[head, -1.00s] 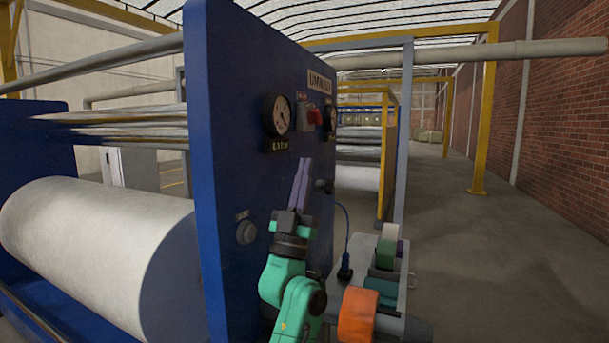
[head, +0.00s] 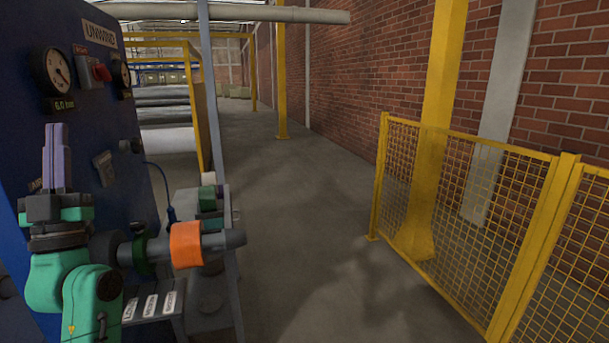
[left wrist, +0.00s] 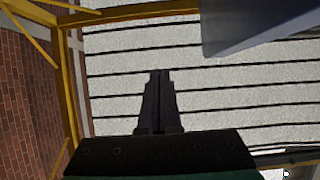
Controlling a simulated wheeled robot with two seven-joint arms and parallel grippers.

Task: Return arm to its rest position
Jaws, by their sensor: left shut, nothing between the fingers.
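My left gripper (head: 57,158) points straight up in front of the blue machine panel at the left of the head view. Its two purple-grey fingers are together and hold nothing. My green left arm bends below it. In the left wrist view the fingers (left wrist: 160,100) are also closed, seen against the ribbed roof (left wrist: 240,85). My right gripper is in neither view.
The blue panel (head: 75,125) carries gauges (head: 58,72) and a red switch (head: 101,72). A bar with an orange roll (head: 186,244) juts out beside my arm. A yellow mesh fence (head: 470,215) stands at right. The floor (head: 310,240) between is clear.

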